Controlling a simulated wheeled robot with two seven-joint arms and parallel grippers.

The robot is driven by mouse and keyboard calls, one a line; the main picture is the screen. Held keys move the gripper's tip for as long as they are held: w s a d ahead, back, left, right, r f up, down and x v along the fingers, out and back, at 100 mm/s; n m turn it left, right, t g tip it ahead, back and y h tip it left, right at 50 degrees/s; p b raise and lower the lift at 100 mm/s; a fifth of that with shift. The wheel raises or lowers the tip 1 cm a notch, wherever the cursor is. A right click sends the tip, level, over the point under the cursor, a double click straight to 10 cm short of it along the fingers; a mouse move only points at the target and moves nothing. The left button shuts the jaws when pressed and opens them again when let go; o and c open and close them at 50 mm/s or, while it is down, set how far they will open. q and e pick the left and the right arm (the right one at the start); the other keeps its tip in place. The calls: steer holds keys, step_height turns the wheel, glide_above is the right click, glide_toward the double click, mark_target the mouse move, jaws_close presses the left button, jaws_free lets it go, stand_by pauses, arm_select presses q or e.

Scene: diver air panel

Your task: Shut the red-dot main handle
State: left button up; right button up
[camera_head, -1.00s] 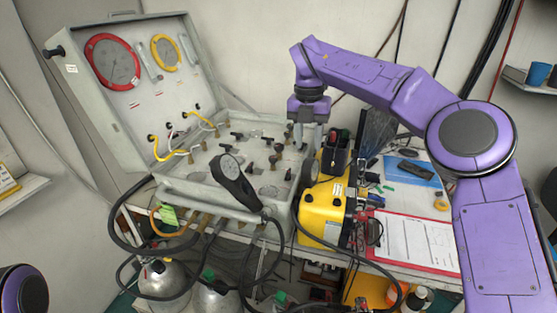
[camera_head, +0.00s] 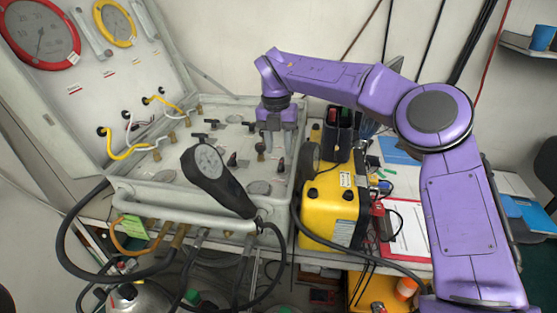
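The grey air panel (camera_head: 150,186) lies open in its case, with several small black handles on its face. One black handle (camera_head: 199,137) is left of centre, and another (camera_head: 212,122) sits behind it. Dark upright knobs (camera_head: 260,151) stand nearer the right end. I cannot make out a red dot on any handle. My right gripper (camera_head: 279,150) points down over the panel's right end. Its two fingers are apart with a gap between them, and I see nothing held. The fingers hide part of the panel behind them. My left gripper is not in view.
A black handheld gauge (camera_head: 212,172) with a hose leans over the panel's front edge. A yellow case (camera_head: 330,208) stands close to the panel's right side. The raised lid holds a red-ringed gauge (camera_head: 40,34) and a yellow-ringed gauge (camera_head: 115,23). A clipboard (camera_head: 408,230) lies further right.

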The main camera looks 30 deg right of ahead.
mark_target(280, 165)
step_height(280, 165, down, 5)
steer(key=shift+d+f+p, duration=0.1)
steer(key=shift+p, duration=0.2)
jaws_close()
